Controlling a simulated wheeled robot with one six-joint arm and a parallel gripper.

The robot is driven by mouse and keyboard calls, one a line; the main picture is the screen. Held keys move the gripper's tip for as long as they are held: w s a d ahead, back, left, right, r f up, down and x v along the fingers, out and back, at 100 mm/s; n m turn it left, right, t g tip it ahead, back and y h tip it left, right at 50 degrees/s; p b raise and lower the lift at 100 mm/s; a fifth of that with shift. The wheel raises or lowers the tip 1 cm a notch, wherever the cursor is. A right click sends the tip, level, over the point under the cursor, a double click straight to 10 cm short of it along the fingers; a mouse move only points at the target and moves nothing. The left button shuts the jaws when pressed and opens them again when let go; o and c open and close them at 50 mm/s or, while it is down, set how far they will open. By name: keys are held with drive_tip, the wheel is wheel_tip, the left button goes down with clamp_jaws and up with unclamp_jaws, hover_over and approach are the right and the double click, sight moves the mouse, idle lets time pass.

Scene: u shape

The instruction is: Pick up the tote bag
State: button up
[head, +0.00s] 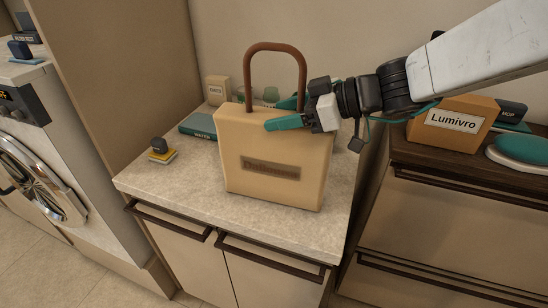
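The tan tote bag (272,163) stands upright on the pale stone counter (180,182). It has a brown label on its front and a brown arched handle (275,47) on top. My gripper (286,113) reaches in from the right at the bag's top edge, beside the right leg of the handle. Its teal fingers are spread apart, one in front of the bag's upper face and one farther back. Whether either finger touches the bag or handle is unclear.
Behind the bag are a small box (217,90), a teal book (199,125) and partly hidden green glassware. A small dark-topped item (160,150) sits at left. A Lumivro box (454,123) stands on the right cabinet. The counter's front left is clear.

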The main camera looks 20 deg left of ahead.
drive_tip(key=shift+c, duration=1.3)
drive_tip(key=shift+r, duration=0.1)
wheel_tip(320, 180, up, 28)
